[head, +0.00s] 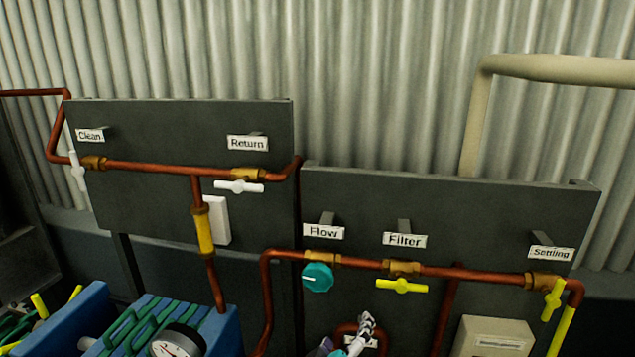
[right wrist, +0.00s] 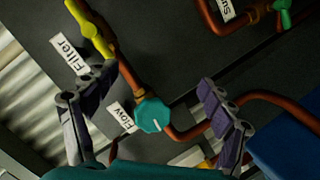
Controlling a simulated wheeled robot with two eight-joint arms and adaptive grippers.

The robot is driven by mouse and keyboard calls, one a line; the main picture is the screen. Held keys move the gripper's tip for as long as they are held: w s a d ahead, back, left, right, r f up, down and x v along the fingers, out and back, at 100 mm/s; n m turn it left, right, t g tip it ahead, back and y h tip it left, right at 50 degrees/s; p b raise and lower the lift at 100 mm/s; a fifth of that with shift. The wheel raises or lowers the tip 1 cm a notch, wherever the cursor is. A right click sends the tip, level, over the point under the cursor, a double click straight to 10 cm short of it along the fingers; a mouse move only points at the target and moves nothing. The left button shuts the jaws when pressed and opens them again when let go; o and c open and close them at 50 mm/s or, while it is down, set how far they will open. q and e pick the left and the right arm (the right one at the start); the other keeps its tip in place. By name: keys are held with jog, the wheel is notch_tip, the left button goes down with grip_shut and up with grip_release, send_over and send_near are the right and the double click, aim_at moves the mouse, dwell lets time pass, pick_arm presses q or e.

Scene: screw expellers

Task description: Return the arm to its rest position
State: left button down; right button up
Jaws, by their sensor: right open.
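My right gripper (head: 360,336) shows only in part at the bottom edge of the head view, below the Filter valve (head: 402,286). In the right wrist view, my right gripper (right wrist: 155,82) has its two fingers spread wide and holds nothing. The teal Flow knob (right wrist: 153,115) shows between the fingers, apart from both. It also shows in the head view (head: 317,277), below the Flow label (head: 324,232). My left gripper is in neither view.
Copper pipes (head: 150,168) run across two dark panels (head: 450,215). White handles (head: 239,186) are on the left panel and a yellow Settling handle (head: 553,299) on the right. A blue unit (head: 228,325) with a gauge (head: 177,344) and a beige box (head: 493,337) stand low down.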

jog(key=s+d+f+m+g, duration=0.3)
jog(key=s+d+f+g, duration=0.25)
jog(key=d+f, duration=0.4)
jog(key=s+d+f+m+g+y, duration=0.1)
jog(key=s+d+f+m+y, duration=0.1)
jog(key=s, duration=0.5)
jog(key=d+y, duration=0.1)
jog(key=y, duration=0.1)
jog(key=shift+m+y, duration=0.4)
dwell(2.2)
